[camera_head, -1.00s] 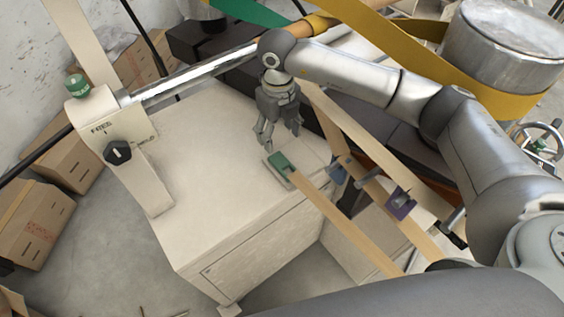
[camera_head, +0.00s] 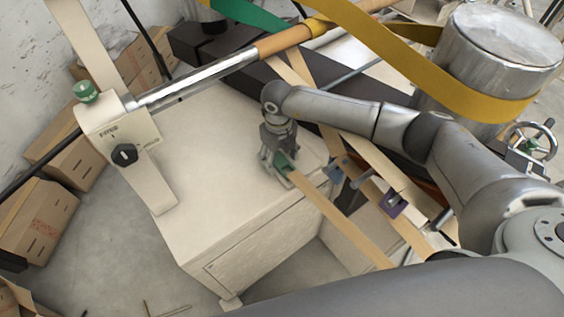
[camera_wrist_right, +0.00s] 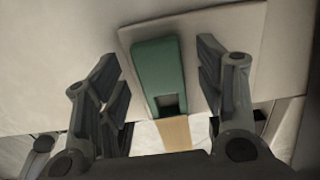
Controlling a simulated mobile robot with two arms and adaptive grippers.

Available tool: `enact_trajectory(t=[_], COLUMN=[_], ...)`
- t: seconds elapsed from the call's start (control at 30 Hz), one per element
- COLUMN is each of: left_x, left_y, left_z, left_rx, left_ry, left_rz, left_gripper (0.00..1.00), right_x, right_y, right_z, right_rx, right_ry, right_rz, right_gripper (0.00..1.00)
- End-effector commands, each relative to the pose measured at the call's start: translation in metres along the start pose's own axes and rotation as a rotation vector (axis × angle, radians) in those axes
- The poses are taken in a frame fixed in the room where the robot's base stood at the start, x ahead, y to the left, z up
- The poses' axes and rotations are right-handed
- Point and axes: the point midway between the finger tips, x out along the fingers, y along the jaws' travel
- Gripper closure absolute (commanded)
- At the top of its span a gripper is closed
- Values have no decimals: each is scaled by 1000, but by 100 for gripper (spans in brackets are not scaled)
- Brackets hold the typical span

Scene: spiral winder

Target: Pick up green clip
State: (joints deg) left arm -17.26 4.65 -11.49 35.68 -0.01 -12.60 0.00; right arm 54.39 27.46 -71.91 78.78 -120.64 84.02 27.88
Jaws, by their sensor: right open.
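The green clip (camera_head: 281,160) sits on top of the cream cabinet (camera_head: 215,205), at the end of a tan paper strip (camera_head: 335,222). In the right wrist view the clip (camera_wrist_right: 160,75) is a green block on a light plate, with the tan strip leading from its lower end. My right gripper (camera_head: 276,168) is down over the clip in the head view, partly hiding it. In the right wrist view the gripper (camera_wrist_right: 168,85) is open, one finger on each side of the clip, with gaps between. My left gripper is not in view.
A blue clip (camera_head: 335,173) and a purple clip (camera_head: 393,203) are on strips to the right. A metal shaft (camera_head: 200,83) with a yellow belt (camera_head: 400,60) and a metal drum (camera_head: 495,55) stand behind. Cardboard boxes (camera_head: 35,215) are at left.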

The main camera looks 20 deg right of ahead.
Motion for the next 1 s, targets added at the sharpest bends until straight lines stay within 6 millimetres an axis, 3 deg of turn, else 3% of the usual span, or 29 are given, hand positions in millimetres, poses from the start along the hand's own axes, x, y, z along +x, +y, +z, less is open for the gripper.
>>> enact_trajectory(t=[0.07,0.43,0.77,1.0], left_x=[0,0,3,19], left_y=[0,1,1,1], left_z=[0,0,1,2], left_rx=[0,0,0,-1], left_ry=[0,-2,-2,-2], left_rz=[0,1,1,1], left_gripper=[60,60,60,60], right_x=[0,0,-3,-28], right_y=[0,0,0,-1], right_z=[0,0,0,1], right_rx=[0,0,0,0], right_ry=[0,1,0,-4], right_rz=[0,0,0,0], right_gripper=[39,86,86,86])
